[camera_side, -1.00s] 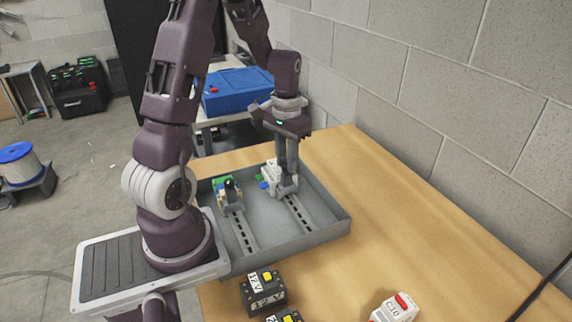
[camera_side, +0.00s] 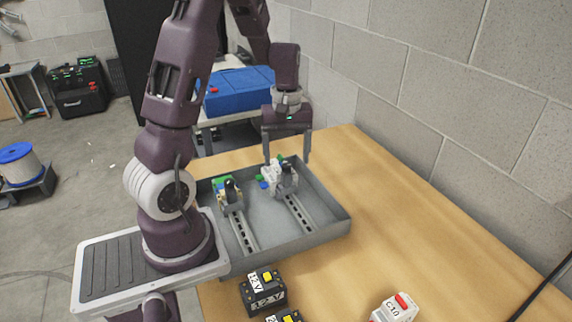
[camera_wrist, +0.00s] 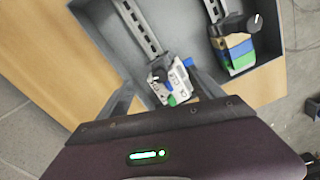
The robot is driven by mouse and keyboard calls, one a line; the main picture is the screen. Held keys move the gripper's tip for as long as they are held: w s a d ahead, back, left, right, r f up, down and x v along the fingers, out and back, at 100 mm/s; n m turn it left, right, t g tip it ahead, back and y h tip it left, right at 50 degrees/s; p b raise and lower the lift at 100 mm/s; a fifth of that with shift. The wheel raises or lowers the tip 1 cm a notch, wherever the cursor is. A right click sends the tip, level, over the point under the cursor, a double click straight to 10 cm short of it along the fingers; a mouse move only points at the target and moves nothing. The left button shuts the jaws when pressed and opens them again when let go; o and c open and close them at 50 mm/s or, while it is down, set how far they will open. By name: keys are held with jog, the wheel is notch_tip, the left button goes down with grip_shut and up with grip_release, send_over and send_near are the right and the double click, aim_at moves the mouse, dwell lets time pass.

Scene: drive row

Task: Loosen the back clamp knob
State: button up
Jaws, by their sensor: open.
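Two slotted rails lie in a grey tray (camera_side: 330,229), each with a dark-knobbed clamp at its far end. The knob on the right rail (camera_side: 298,213) sits beside a white module (camera_side: 270,177) with green and blue parts. In the wrist view this knob (camera_wrist: 158,74) is between and beyond my fingers. The other knob (camera_side: 229,187) is on the left rail (camera_side: 243,232), by beige, blue and green blocks; it shows at the wrist view's upper right (camera_wrist: 255,22). My gripper (camera_side: 287,160) is open and empty, its fingers spread above the right rail's clamp, apparently touching nothing.
The tray walls surround the rails. Black 12 V blocks (camera_side: 264,289) and a white C10 module (camera_side: 395,308) stand on the wooden table (camera_side: 400,230) in front. A block wall (camera_side: 440,100) runs along the right. The table between tray and wall is clear.

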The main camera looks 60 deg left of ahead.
aim_at(287, 165)
jog(key=shift+r, duration=2.8)
jog(key=s+d+r+m+t, duration=0.25)
jog(key=d+r+m, duration=0.2)
jog(key=d, duration=0.35)
jog(key=s+d+r+m+t, duration=0.1)
jog(key=s+d+r+m, duration=0.3)
jog(key=d, duration=0.3)
jog(key=s+d+r+m+t, duration=0.2)
jog(key=s+d+m, duration=0.3)
jog(key=s+m, duration=0.1)
jog(key=shift+s+d, duration=0.3)
jog(key=shift+s, duration=0.4)
